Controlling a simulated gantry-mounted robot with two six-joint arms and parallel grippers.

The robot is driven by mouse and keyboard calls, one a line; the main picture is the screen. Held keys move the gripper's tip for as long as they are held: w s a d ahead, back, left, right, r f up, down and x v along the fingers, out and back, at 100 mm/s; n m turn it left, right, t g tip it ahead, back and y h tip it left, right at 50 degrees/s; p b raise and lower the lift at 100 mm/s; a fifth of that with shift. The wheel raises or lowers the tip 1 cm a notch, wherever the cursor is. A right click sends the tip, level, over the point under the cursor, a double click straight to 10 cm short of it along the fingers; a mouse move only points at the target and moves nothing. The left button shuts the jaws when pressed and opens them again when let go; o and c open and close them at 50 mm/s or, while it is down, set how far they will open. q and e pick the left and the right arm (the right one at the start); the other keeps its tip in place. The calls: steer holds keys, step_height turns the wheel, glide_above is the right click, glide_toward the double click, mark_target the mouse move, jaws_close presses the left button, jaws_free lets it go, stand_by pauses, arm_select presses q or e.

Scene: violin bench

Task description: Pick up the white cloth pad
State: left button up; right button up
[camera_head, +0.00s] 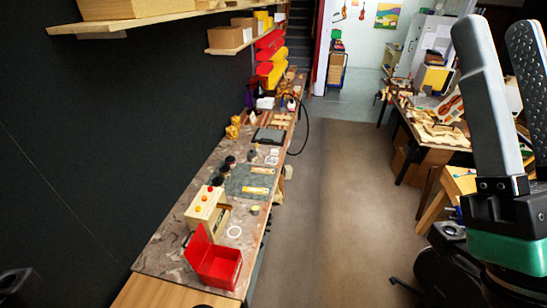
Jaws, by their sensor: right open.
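A long workbench (165,247) runs along the dark wall at the left. A white lump (265,103), possibly the white cloth pad, lies towards its far end; it is too small to be sure. Smaller white pieces (271,158) lie mid-bench. My right gripper (497,28) is large in the right foreground, open and empty, its two grey fingers apart and pointing up. It is far from the bench and touches nothing. My left gripper is not in view; only a dark part shows at the bottom left corner.
An open red box (218,265) and a cream box with knobs (205,208) stand at the bench's near end, beside a white ring (235,232). Shelves (150,22) overhang the bench. A second cluttered table (430,137) stands at the right. The floor (335,210) between is clear.

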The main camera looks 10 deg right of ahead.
stand_by(0.4)
steer(key=o, duration=0.8)
